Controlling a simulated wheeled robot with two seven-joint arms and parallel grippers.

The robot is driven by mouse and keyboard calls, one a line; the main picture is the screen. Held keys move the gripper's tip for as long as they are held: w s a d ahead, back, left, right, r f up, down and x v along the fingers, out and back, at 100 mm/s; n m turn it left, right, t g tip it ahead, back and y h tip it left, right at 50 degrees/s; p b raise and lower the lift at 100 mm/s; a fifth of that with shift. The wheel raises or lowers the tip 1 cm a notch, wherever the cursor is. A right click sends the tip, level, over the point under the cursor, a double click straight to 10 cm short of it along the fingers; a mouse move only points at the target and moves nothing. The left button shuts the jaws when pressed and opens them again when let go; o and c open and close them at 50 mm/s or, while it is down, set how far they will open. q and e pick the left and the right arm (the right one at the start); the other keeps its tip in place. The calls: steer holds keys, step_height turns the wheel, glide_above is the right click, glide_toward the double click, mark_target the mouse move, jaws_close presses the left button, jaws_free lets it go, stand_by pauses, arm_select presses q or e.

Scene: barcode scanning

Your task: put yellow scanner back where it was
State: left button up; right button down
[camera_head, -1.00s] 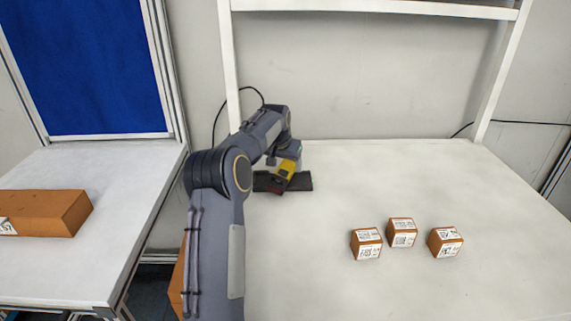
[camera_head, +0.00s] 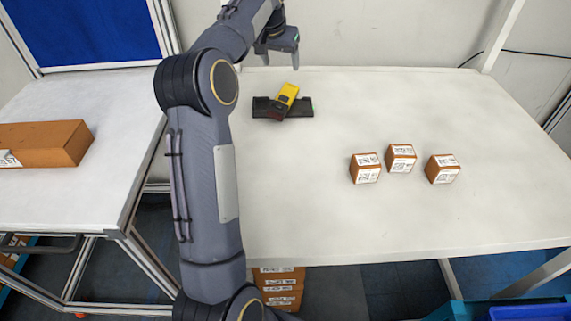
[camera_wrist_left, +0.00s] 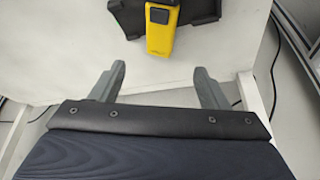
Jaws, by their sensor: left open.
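The yellow scanner (camera_head: 287,96) lies tilted on the black holder (camera_head: 298,111) near the back left of the white table. Its dark head points toward the front. My left gripper (camera_head: 283,56) is behind and above it, apart from it. In the left wrist view the gripper (camera_wrist_left: 160,80) is open and empty, with its two fingers spread. The yellow handle (camera_wrist_left: 160,38) of the scanner shows beyond the fingertips, with the black holder (camera_wrist_left: 200,10) around its far end. My right gripper is not in view.
Three small brown boxes with labels, the left one (camera_head: 365,170), the middle one (camera_head: 401,158) and the right one (camera_head: 442,169), stand on the table's right half. A side table at left bears a larger brown box (camera_head: 50,143). The table's front middle is clear.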

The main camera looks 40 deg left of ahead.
arm_select(q)
steer(key=s+d+r+m+t+h, duration=0.1)
steer(key=s+d+r+h, duration=0.15)
steer(key=s+d, duration=1.4)
steer(key=s+d+f+h, duration=0.1)
steer(key=s+d+f, duration=0.3)
steer(key=s, duration=0.2)
steer(key=s+d+f, duration=0.4)
steer(key=s, duration=0.2)
steer(key=s+d+f+m+h, duration=0.1)
steer(key=s+d+f, duration=0.3)
steer(key=s, duration=0.2)
steer(key=shift+d+f+h, duration=0.15)
steer(key=shift+d+h, duration=0.2)
steer(key=shift+d, duration=0.05)
steer(key=shift+d+f, duration=0.1)
